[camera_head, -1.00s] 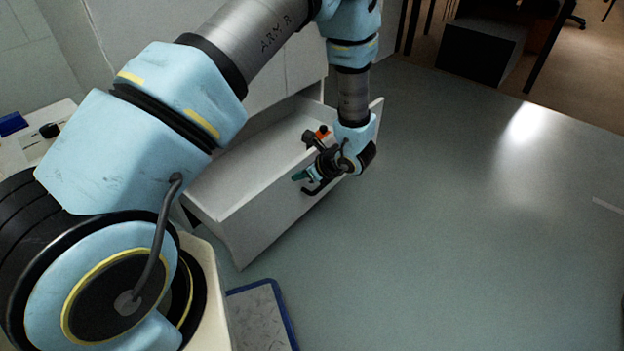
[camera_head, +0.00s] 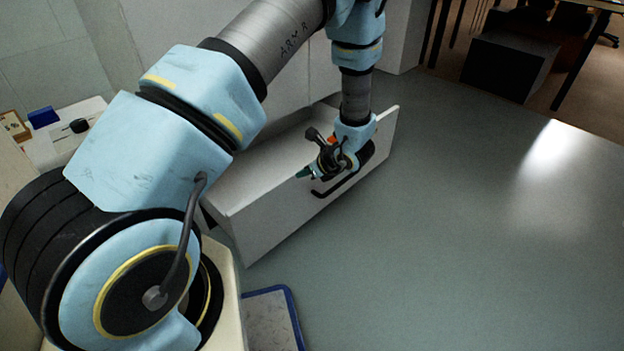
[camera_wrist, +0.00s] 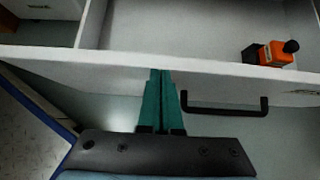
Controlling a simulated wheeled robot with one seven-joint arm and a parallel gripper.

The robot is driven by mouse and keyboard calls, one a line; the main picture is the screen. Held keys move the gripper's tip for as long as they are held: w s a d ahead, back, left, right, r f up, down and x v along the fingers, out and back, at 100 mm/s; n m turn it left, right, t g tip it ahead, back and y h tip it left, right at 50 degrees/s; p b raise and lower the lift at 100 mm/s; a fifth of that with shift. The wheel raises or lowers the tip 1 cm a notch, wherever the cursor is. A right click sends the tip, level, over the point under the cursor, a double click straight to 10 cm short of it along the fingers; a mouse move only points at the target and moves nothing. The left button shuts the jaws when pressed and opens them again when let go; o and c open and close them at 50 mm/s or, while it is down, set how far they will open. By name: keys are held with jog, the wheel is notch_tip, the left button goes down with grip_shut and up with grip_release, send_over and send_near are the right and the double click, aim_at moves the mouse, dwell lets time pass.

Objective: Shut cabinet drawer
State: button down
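The white cabinet drawer (camera_head: 300,203) stands partly open, pulled out from the white cabinet (camera_head: 290,70). Its front panel with the black bar handle (camera_head: 338,186) faces the open floor. My gripper (camera_head: 302,174) is at the outer side of this front, beside the handle. In the wrist view its teal fingers (camera_wrist: 160,80) are together with nothing between them, and their tips reach the top edge of the drawer front (camera_wrist: 90,60). The handle (camera_wrist: 225,108) lies just right of the fingers there. Whether the tips touch the panel I cannot tell.
An orange and black object (camera_wrist: 270,52) sits in the drawer behind its front. A side table (camera_head: 75,145) with small items is at left. The floor at right is clear.

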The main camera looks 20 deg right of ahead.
jog(key=w+a+b, duration=0.1)
jog(key=w+a, duration=0.4)
jog(key=w, duration=0.4)
jog(key=w+a+b, duration=0.1)
jog(key=w+a, duration=0.4)
jog(key=w, duration=0.4)
jog(key=shift+s+f, duration=0.1)
jog(key=shift+s, duration=0.05)
